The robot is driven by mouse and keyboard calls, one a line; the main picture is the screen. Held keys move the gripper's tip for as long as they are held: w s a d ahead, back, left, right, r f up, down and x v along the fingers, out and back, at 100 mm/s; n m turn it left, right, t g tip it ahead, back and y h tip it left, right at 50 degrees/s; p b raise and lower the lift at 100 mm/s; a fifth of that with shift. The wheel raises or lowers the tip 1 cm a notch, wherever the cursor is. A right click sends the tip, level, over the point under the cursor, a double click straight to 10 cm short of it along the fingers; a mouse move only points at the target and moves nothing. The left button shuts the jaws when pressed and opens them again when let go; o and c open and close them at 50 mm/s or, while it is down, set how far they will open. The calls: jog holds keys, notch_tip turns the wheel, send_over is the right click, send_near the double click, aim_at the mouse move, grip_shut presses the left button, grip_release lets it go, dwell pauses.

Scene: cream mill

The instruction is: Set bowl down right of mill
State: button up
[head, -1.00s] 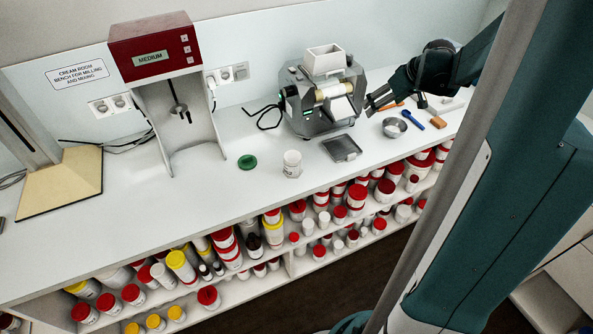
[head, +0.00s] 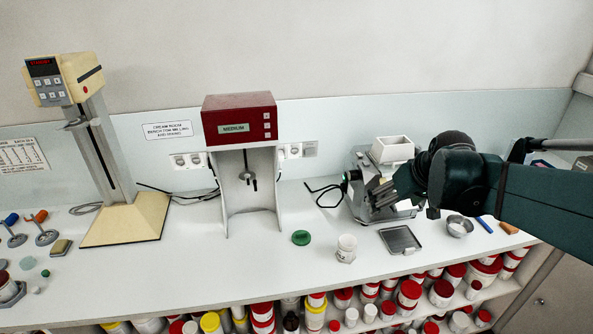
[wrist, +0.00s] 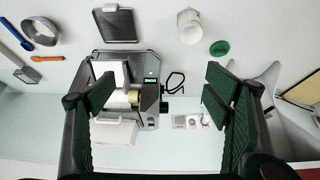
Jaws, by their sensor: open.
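The small metal bowl (head: 459,226) stands upright on the bench, to the right of the mill (head: 362,206) and of the flat tray. In the wrist view the bowl (wrist: 41,29) is at the upper left, apart from my gripper, and looks empty. The grey mill with its white hopper also shows in the wrist view (wrist: 150,78), partly behind a finger. My gripper (head: 383,194) is open and empty, and hides part of the mill in the head view. In the wrist view its two fingers (wrist: 157,97) are spread wide.
The metal tray (head: 400,240) lies in front of the mill, with a white jar (head: 346,247) and green lid (head: 301,238) to its left. A red-topped mixer (head: 240,115) stands left.

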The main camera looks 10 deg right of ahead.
jog(key=s+a+t, duration=0.1)
jog(key=s+a, duration=1.5)
jog(key=a, duration=0.2)
jog(key=shift+a+f, duration=0.25)
jog(key=shift+f, duration=0.15)
jog(key=shift+f, duration=0.1)
notch_tip(320, 180, down, 19)
jog(key=b, duration=1.9)
